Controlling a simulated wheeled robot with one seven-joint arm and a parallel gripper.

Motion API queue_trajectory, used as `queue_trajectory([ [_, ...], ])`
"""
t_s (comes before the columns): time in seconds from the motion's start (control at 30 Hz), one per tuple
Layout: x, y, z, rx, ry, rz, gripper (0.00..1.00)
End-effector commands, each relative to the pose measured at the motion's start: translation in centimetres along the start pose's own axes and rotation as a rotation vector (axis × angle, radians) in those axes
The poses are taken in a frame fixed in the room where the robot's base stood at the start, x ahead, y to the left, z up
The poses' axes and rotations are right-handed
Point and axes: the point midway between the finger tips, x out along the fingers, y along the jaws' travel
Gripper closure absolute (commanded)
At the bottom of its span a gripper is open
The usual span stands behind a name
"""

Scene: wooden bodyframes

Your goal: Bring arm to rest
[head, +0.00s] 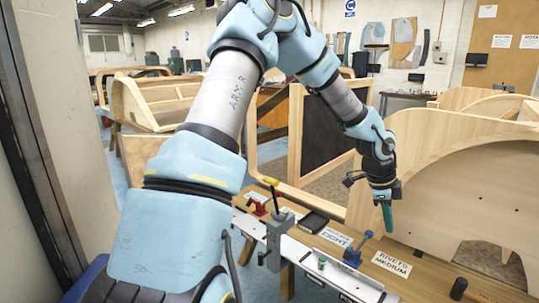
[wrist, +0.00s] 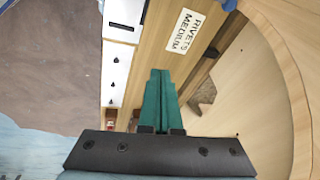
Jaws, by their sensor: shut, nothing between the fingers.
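My arm (head: 215,105) reaches up from the lower left, bends at the top and comes down on the right. My gripper (head: 387,219) hangs fingers down above the wooden bench (head: 440,283), in front of a curved wooden bodyframe (head: 420,150). In the wrist view its two green fingers (wrist: 159,78) lie together, shut, with nothing between them. The fingertips look clear of the bench, though the exact gap is hard to judge.
On the bench are a grey lever tool (head: 275,235), a red tool (head: 258,204), a black tray (head: 314,221), a blue clamp (head: 357,247), a "RIVETS MEDIUM" label (head: 391,263) and a black cylinder (head: 458,288). A pale panel (head: 65,130) stands close on the left.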

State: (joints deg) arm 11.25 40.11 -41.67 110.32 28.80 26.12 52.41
Motion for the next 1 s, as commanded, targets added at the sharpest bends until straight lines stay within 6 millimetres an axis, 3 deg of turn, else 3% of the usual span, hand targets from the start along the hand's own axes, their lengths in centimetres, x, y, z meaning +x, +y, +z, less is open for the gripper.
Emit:
queue_trajectory([
  [0.37, -2.4, 2.3, 6.1, -0.26, -0.103, -0.003, 1.0],
  [0.57, -5.0, 4.8, 11.2, -0.518, -0.181, -0.026, 1.0],
  [0.77, -9.8, 9.9, 18.4, -0.968, -0.272, -0.098, 1.0],
  [0.9, -14.1, 15.8, 23.2, -1.426, -0.301, -0.192, 1.0],
  [1.0, -16.0, 19.2, 24.9, -1.685, -0.29, -0.245, 1.0],
])
